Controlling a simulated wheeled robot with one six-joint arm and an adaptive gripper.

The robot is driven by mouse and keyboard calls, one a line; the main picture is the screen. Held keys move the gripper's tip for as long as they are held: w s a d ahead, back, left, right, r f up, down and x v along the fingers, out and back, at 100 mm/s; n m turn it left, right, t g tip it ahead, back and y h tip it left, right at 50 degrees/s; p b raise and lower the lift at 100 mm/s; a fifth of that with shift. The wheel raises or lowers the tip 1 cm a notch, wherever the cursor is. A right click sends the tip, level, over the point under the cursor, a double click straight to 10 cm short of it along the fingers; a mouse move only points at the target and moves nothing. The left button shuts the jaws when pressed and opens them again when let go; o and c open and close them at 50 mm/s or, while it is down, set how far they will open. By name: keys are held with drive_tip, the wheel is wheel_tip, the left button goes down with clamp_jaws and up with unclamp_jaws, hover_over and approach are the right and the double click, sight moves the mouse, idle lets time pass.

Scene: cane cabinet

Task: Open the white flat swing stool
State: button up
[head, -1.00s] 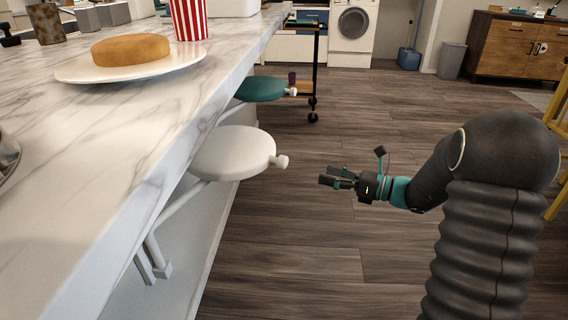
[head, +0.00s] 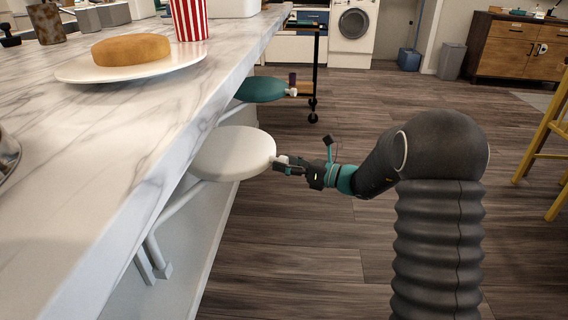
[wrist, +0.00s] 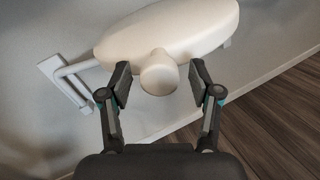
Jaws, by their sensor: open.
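The white flat swing stool (head: 232,154) has a round seat partly under the marble counter, on a bent white arm fixed to the counter's base panel. It also shows in the wrist view (wrist: 190,24). A small white knob (wrist: 159,72) sticks out from the seat's edge. My gripper (head: 279,164) is at the seat's right edge in the head view and hides most of the knob there. In the wrist view its two fingers (wrist: 160,82) are open, one on each side of the knob.
The marble counter (head: 120,135) runs along the left, with a cake (head: 130,50) on a plate. A teal stool (head: 260,90) is farther along it. A yellow chair (head: 545,140) stands at right. Wooden floor (head: 330,240) is clear between.

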drive_tip(key=shift+w+a, duration=0.1)
drive_tip(key=shift+a, duration=0.15)
clamp_jaws()
